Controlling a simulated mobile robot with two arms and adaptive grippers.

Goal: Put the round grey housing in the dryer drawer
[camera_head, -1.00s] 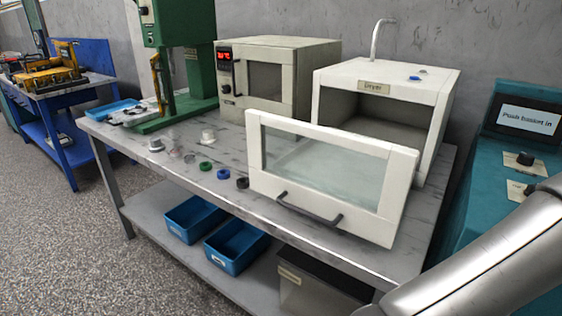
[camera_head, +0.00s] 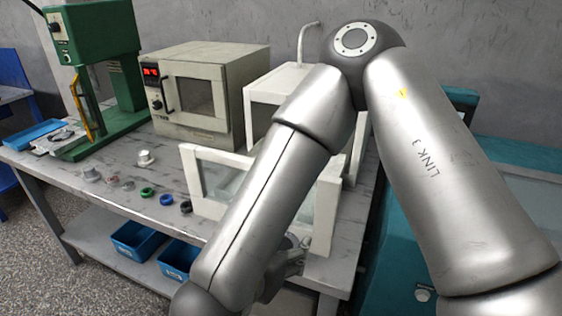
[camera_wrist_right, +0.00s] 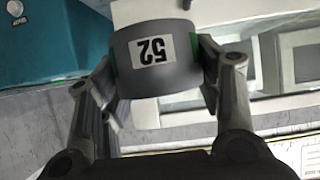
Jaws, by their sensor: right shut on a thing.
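The round grey housing (camera_wrist_right: 154,82), with a white "52" label, is between the fingers of my right gripper (camera_wrist_right: 157,72) in the right wrist view. The gripper is shut on it. In the head view my right gripper (camera_head: 288,262) hangs in front of the dryer's open front, partly behind my arm; I cannot make out the housing there. The white dryer (camera_head: 258,92) stands on the bench, largely covered by my arm. Its glazed white drawer front (camera_head: 206,155) stands forward of the body. My left gripper is not in view.
A cream oven (camera_head: 190,120) and a green press (camera_head: 108,75) stand left of the dryer. A white cup-like part (camera_head: 145,158), a green ring (camera_head: 147,192) and other small parts lie on the bench. Blue bins (camera_head: 137,238) sit below. A teal machine stands at the right.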

